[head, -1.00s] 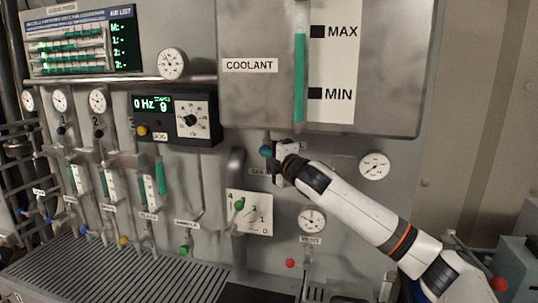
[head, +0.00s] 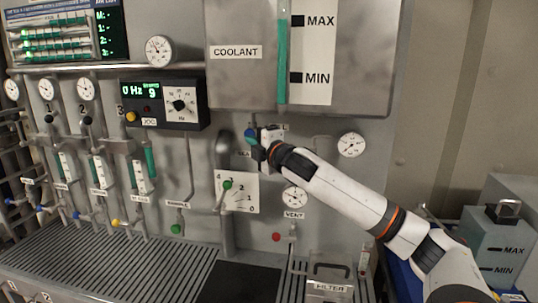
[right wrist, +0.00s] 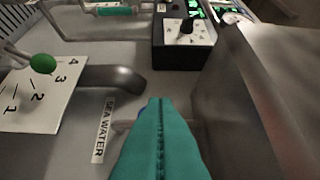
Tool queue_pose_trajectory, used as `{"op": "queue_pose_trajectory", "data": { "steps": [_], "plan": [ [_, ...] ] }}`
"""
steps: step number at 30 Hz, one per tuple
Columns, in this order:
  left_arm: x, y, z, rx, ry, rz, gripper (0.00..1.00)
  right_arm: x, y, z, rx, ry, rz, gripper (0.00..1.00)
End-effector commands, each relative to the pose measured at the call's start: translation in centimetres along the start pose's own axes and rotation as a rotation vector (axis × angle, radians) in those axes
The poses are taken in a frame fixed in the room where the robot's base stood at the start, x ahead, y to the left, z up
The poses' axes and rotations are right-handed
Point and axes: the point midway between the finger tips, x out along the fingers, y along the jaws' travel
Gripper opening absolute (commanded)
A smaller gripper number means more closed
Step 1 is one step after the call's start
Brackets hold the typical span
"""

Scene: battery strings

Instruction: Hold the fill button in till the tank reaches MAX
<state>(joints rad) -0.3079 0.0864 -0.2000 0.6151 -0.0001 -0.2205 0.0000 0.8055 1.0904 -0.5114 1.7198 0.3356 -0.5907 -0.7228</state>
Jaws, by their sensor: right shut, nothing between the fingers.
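The coolant tank (head: 240,85) is a grey metal box at the top of the head view. Its sight tube (head: 283,65) holds a green column whose top appears close to the MAX mark (head: 297,20); the exact level is hard to tell. My right gripper (head: 252,136) is at the panel below the tank, beside a SEA WATER label (right wrist: 104,130). In the right wrist view its teal fingers (right wrist: 155,110) are shut together and empty. A small blue part (right wrist: 140,114) shows behind the fingertips, mostly hidden. I cannot make out the fill button or any contact. My left gripper is out of view.
A bent grey pipe (right wrist: 112,78) and a green-knobbed selector lever (head: 227,185) lie close to my right gripper. A black control box (head: 165,105) is to the left. A slatted grey shelf (head: 110,262) runs below. A MAX/MIN container (head: 490,245) stands at right.

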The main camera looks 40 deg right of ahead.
Motion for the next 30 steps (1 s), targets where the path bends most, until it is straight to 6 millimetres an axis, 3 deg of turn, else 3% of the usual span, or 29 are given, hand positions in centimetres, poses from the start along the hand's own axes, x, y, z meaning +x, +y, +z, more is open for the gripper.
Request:
{"op": "queue_pose_trajectory", "data": {
  "steps": [5, 13, 30],
  "plan": [
    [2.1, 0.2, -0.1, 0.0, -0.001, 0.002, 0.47, -3.0, 0.6, 0.0, -0.005, 0.001, 0.002, 0.0],
    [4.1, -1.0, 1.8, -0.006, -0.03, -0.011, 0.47, -7.0, 0.4, 0.0, -0.003, 0.0, 0.002, 0.0],
    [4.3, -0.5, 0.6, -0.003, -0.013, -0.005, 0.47, -7.8, 0.1, 0.1, 0.001, -0.001, 0.001, 0.0]
  ]
}}
